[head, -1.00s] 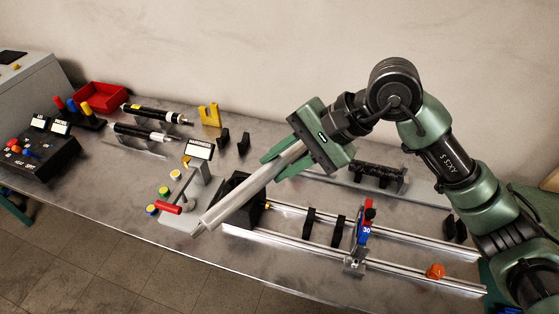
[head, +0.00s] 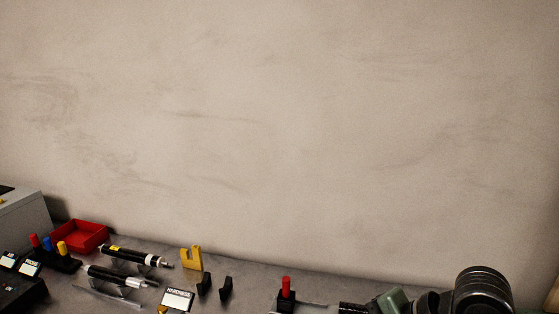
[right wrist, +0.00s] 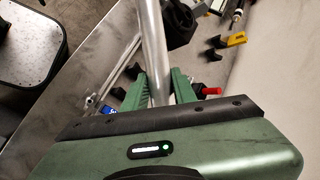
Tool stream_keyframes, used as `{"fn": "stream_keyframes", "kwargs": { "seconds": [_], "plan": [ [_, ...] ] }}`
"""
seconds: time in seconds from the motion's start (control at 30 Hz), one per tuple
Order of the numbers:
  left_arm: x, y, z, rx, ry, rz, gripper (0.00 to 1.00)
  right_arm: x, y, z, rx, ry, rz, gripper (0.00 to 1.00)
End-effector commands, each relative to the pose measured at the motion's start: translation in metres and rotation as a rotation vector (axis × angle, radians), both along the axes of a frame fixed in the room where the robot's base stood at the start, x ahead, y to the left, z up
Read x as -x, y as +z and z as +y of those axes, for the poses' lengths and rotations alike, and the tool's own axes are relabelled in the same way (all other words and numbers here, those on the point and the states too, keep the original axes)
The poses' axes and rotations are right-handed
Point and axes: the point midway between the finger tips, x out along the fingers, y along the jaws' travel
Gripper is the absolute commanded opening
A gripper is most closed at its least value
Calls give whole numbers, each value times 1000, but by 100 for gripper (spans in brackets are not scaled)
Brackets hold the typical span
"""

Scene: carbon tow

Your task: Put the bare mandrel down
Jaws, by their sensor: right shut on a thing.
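The bare mandrel (right wrist: 153,50) is a smooth, pale metal rod in the right wrist view. It runs from between my fingers up past the top edge, so its far end is hidden. My right gripper (right wrist: 158,80) is shut on it, with a green finger on each side. In the head view only part of my right arm shows at the bottom right; the mandrel is out of that frame. Two small black holders (head: 203,284) stand empty on the bench. My left gripper is in neither view.
A yellow notched block (head: 191,258), a red tray (head: 79,236), black rods on stands (head: 116,277) and a HARDNESS sign (head: 177,299) are on the bench. A red-topped black piece (head: 286,286) stands further right. The bench edge and floor show in the right wrist view.

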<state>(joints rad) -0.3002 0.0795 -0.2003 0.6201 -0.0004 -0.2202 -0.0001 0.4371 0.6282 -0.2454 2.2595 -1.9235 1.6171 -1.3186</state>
Motion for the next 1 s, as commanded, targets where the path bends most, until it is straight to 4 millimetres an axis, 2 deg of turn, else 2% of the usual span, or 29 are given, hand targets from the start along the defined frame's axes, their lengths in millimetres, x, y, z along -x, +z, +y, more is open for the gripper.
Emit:
{"fn": "stream_keyframes", "kwargs": {
  "seconds": [0.03,0.1,0.2,0.33,1.0],
  "plan": [
    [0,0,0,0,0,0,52,6,-7,-16,2,-39,6,0],
    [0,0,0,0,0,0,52,12,-11,-33,1,-83,4,0],
    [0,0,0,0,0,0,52,18,-15,-51,-1,-126,2,0],
    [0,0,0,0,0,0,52,22,-17,-64,-2,-158,1,0],
    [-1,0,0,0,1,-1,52,23,-17,-68,-6,-172,4,0]
  ]
}}
